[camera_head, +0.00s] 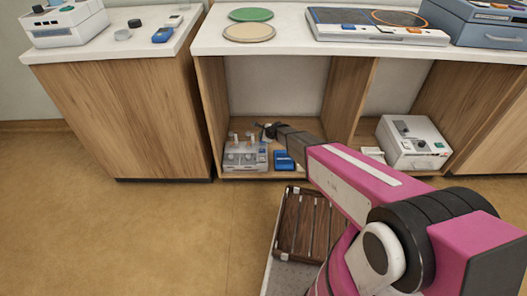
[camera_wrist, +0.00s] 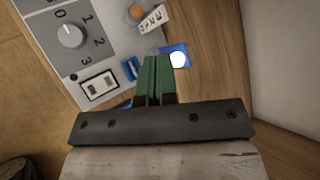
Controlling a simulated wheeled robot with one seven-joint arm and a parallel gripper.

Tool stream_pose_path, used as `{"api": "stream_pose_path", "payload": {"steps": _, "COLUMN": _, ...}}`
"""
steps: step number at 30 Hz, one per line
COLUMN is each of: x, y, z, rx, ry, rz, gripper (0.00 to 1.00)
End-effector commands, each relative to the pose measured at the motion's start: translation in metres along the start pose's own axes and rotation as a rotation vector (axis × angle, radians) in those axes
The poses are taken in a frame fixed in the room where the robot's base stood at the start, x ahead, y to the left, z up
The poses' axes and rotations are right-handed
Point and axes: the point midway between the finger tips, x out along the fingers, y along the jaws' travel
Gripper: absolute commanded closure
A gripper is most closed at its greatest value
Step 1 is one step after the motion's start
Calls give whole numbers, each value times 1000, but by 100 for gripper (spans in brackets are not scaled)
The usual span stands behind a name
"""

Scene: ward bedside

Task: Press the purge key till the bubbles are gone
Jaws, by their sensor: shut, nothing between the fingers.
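In the wrist view my gripper (camera_wrist: 157,60) is shut, its green fingers together and empty. The fingertips are beside a blue square piece with a white round top (camera_wrist: 179,58); I cannot tell whether they touch. A grey panel (camera_wrist: 100,15) at upper left carries a numbered dial (camera_wrist: 70,35), a framed rocker switch (camera_wrist: 98,87), a small blue part (camera_wrist: 131,68) and an orange knob (camera_wrist: 137,12). Which part is the purge key is unclear. No bubbles can be made out. In the head view my arm reaches into the lower shelf, near a grey device (camera_head: 245,157).
A blue box (camera_head: 284,160) stands right of the grey device on the shelf (camera_head: 265,176). A white control box (camera_head: 412,143) stands in the right bay. Wooden side walls and the counter (camera_head: 285,40) enclose the bay. A slatted brown tray (camera_head: 300,225) lies in front.

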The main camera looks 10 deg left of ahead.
Motion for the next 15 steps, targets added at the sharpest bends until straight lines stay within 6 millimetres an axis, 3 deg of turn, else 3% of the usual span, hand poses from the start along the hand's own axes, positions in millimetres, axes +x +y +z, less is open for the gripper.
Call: {"api": "stream_pose_path", "payload": {"steps": 15, "x": 37, "y": 25, "z": -27, "rx": 1, "ry": 0, "rz": 1, "gripper": 100}}
